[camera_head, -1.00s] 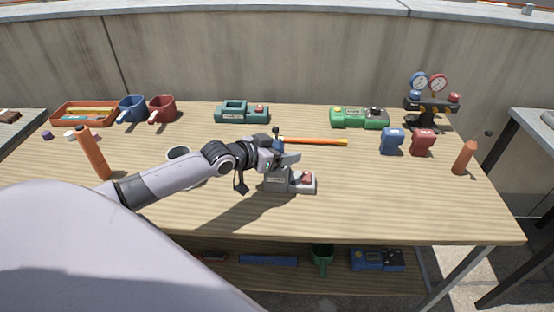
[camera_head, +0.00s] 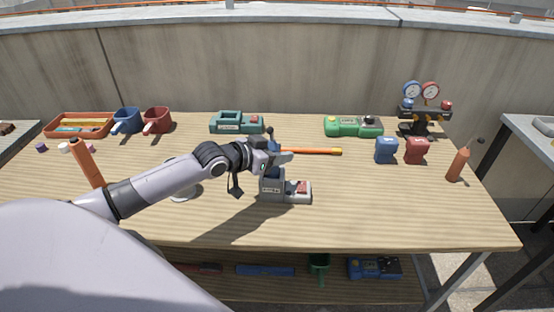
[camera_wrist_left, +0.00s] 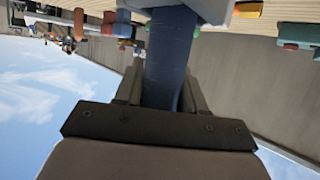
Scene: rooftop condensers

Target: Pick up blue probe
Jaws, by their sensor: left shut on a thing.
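The blue probe (camera_wrist_left: 170,55) is held upright between the jaws of my left gripper (camera_head: 280,157). In the head view its blue top shows above the jaws, and its lower part (camera_head: 273,172) shows below them. Below it on the table stands a grey base unit (camera_head: 272,188) with a red button. The probe's lower end meets the top of this base in the picture; I cannot tell whether it is still inside. In the left wrist view the probe runs from the jaws toward a light grey surface. My right gripper is out of view.
An orange rod (camera_head: 312,151) lies behind the gripper. A teal unit (camera_head: 236,122) and a green unit (camera_head: 353,126) stand at the back. The table (camera_head: 400,210) is clear at front right.

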